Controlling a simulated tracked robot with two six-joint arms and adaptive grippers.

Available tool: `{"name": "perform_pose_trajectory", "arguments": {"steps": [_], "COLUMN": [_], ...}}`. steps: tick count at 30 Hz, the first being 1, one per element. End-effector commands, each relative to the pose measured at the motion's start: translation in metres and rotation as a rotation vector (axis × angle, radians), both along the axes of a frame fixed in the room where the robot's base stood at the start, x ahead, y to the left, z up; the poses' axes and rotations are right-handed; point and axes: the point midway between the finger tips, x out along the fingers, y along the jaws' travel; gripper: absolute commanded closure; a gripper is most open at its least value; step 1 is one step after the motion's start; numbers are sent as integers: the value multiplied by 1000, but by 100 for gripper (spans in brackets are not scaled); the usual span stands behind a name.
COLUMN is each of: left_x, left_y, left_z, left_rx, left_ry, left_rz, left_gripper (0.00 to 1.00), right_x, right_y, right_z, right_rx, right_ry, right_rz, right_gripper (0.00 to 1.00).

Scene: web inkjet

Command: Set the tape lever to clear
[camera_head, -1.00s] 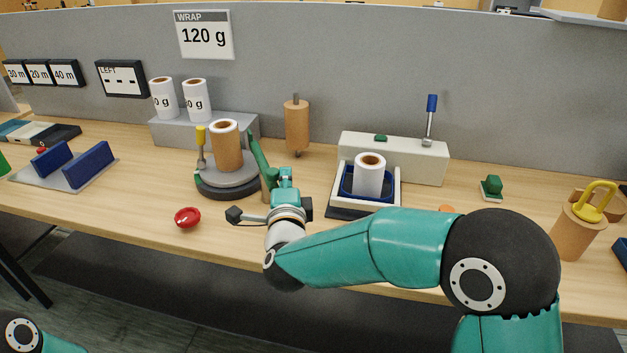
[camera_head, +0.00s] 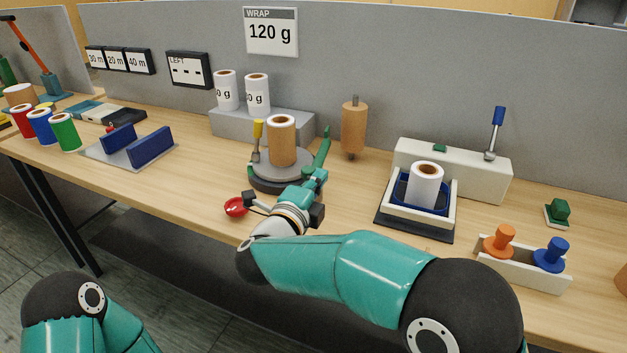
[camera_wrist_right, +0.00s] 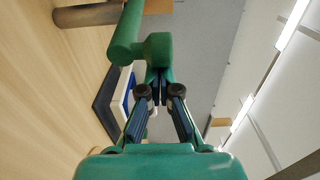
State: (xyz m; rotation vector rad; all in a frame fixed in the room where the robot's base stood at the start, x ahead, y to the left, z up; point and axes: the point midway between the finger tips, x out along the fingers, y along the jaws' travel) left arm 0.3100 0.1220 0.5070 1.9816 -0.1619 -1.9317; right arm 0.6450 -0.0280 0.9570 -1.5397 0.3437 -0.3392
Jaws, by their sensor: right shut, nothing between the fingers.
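A green lever (camera_head: 322,147) stands at the right side of the round grey turntable (camera_head: 262,184), leaning a little right. I take it for the tape lever; no "clear" mark is readable. My right gripper (camera_head: 316,176) is shut and empty, right at the lever's lower part. In the right wrist view the green handle (camera_wrist_right: 128,35) and its rounded end lie just ahead of my right fingertips (camera_wrist_right: 160,92); I cannot tell whether they touch. My left gripper is out of view.
A brown roll (camera_head: 281,142) and a yellow-handled lever (camera_head: 257,138) are on the turntable. A red button (camera_head: 236,207) lies in front. A brown roller (camera_head: 353,128) stands behind right. A white roll (camera_head: 425,184) sits in a tray farther right, before a blue-handled lever (camera_head: 497,117).

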Motion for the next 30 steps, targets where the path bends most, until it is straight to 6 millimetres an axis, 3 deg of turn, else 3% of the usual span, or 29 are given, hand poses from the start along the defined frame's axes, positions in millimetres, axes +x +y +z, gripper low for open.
{"name": "perform_pose_trajectory", "arguments": {"steps": [1,13,21,30], "left_x": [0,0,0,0], "left_y": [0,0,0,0], "left_z": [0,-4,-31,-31], "left_rx": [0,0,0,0], "left_ry": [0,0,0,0], "left_rz": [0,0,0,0], "left_gripper": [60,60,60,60], "right_x": [0,-1,-2,-59], "right_y": [8,5,-34,-1], "right_z": [1,-1,-6,-1], "right_rx": [-3,-3,3,1], "right_ry": [-2,-3,-3,-2], "right_rz": [23,25,15,22], "right_gripper": [100,100,100,100]}}
